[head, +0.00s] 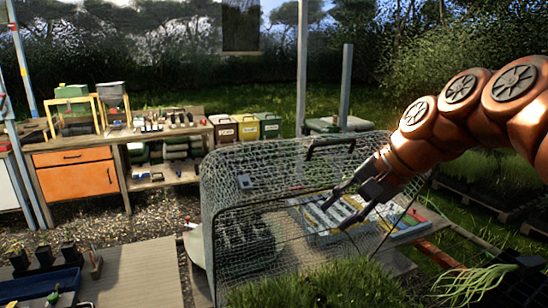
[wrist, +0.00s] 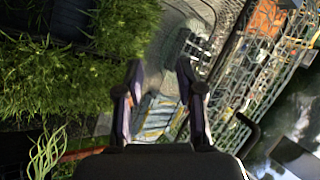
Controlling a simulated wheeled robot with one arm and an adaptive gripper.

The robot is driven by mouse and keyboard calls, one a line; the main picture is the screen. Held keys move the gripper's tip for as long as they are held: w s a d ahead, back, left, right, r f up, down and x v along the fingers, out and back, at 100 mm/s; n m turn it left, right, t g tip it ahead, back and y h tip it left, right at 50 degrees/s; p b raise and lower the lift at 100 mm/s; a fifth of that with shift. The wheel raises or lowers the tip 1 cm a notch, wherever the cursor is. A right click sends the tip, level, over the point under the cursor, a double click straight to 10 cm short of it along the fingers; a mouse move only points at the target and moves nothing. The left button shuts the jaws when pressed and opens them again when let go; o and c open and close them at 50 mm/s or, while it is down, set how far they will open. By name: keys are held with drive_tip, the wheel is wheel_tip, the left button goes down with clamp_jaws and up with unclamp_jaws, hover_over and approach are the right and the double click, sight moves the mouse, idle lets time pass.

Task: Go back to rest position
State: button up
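My gripper (head: 338,210) is at the end of my copper-coloured arm, which reaches in from the right in the head view. Its two dark fingers are spread apart, and nothing shows between their tips in the wrist view (wrist: 159,72). In the head view the gripper overlaps the right part of a wire mesh cage (head: 265,155). I cannot tell whether the fingertips are inside the cage or in front of it. A light tray with blue and yellow parts (head: 318,222) lies behind the fingers; it seems to show between them in the wrist view (wrist: 157,115).
A dark rack (head: 245,242) stands in the cage's left part. Grass (head: 320,285) fills the near front, with a pale trailing plant (head: 470,280) at right. A bench with an orange cabinet (head: 78,182) and several bins (head: 248,128) stand behind. Wooden boards (head: 140,275) lie at left.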

drive_tip(key=s+d+f+n+g+h, duration=0.2)
drive_tip(key=s+f+n+h, duration=0.1)
drive_tip(key=s+f, duration=0.8)
drive_tip(key=s+d+f+n+g+h, duration=0.3)
drive_tip(key=s+f, duration=0.9)
drive_tip(key=s, duration=0.5)
drive_tip(key=shift+d+f+n+h, duration=0.2)
drive_tip(key=shift+d+n+h, duration=0.1)
drive_tip(key=shift+n, duration=0.2)
